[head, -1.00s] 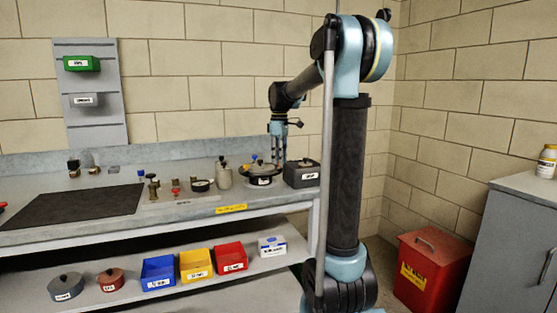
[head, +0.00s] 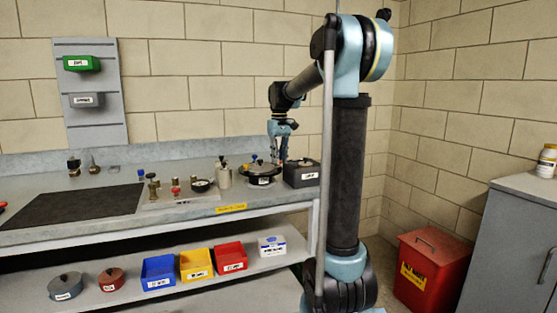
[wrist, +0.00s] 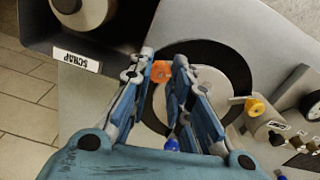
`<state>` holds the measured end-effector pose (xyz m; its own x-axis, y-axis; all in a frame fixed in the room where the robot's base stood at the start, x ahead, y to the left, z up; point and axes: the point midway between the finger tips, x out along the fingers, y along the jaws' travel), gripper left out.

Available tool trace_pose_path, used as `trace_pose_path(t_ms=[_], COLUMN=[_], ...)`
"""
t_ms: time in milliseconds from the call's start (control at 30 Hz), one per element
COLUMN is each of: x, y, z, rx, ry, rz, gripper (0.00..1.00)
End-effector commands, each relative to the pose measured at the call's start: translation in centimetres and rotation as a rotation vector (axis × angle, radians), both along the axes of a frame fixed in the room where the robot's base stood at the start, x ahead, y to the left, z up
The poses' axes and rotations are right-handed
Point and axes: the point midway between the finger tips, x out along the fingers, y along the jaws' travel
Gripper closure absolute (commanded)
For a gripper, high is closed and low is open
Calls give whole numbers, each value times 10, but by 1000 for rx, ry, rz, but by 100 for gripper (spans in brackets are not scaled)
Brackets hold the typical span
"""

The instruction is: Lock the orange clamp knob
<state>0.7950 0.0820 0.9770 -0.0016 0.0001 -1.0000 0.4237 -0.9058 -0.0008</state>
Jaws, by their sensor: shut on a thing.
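The orange clamp knob (wrist: 161,71) sits at the rim of a round vessel with a black ring and a pale lid (wrist: 205,88), seen in the wrist view. My gripper (wrist: 164,62) points down at it, with one finger on each side, shut on the knob. The fingers hide part of the knob and lid. In the head view the vessel (head: 261,180) stands on the bench and my gripper (head: 281,158) is at its right rear side. The knob's exact turn is hard to tell.
A dark box labelled SCRAP (wrist: 122,50) stands close beside the vessel; it also shows in the head view (head: 302,180). A blue knob (wrist: 171,145) and a yellow knob (wrist: 257,106) are close by. A pale canister (head: 224,178) stands left of the vessel.

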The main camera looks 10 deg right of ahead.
Motion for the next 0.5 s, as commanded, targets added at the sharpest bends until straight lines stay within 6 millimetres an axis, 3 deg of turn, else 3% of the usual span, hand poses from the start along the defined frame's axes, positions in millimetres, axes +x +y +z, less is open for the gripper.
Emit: trace_pose_path(t_ms=[500], x=[2], y=[0], z=[1], rx=[0], ry=[-4], rz=[-485], gripper=[100])
